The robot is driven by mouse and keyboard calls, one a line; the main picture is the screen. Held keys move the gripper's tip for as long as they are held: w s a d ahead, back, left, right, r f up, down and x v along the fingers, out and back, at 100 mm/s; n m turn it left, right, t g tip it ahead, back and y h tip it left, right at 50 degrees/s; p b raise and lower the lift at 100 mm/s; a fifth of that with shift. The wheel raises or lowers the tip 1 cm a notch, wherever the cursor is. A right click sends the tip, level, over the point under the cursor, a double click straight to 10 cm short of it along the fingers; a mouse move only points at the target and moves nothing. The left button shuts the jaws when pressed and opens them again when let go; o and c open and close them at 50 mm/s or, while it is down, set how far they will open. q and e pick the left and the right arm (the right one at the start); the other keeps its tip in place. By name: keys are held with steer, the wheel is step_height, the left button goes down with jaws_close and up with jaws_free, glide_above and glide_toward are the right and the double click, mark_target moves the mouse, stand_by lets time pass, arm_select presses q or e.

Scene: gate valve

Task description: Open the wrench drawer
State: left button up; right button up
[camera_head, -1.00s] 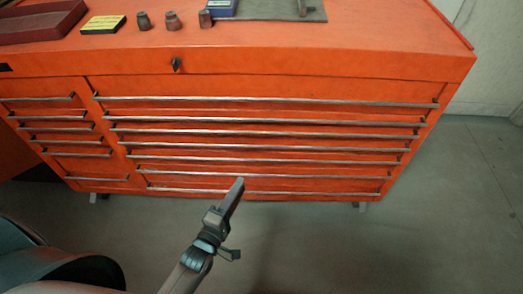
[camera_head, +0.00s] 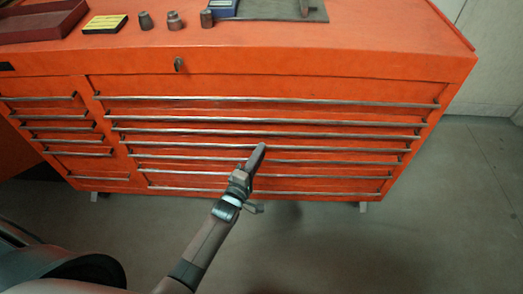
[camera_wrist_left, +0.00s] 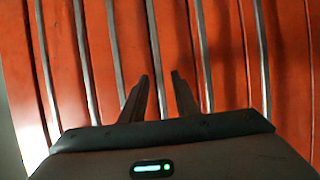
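An orange tool chest (camera_head: 285,87) has a wide bank of several stacked drawers with long metal bar handles; all look closed. I cannot tell which one is the wrench drawer. My left gripper (camera_head: 262,148) is in front of the middle of the wide bank, over the middle handles. Whether the tips touch a handle is unclear. My right gripper is not in view.
A narrower bank of drawers (camera_head: 60,122) is at the left. On the chest top are a dark red tray (camera_head: 40,22), a yellow and black box (camera_head: 104,24), several small sockets (camera_head: 175,20) and a grey mat (camera_head: 270,10). The floor (camera_head: 440,210) at the right is clear.

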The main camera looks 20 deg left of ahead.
arm_select(q)
steer(key=shift+w+d, duration=0.1)
steer(key=shift+w, duration=0.95)
steer(key=shift+c, duration=0.3)
jaws_close()
steer(key=shift+s, duration=0.1)
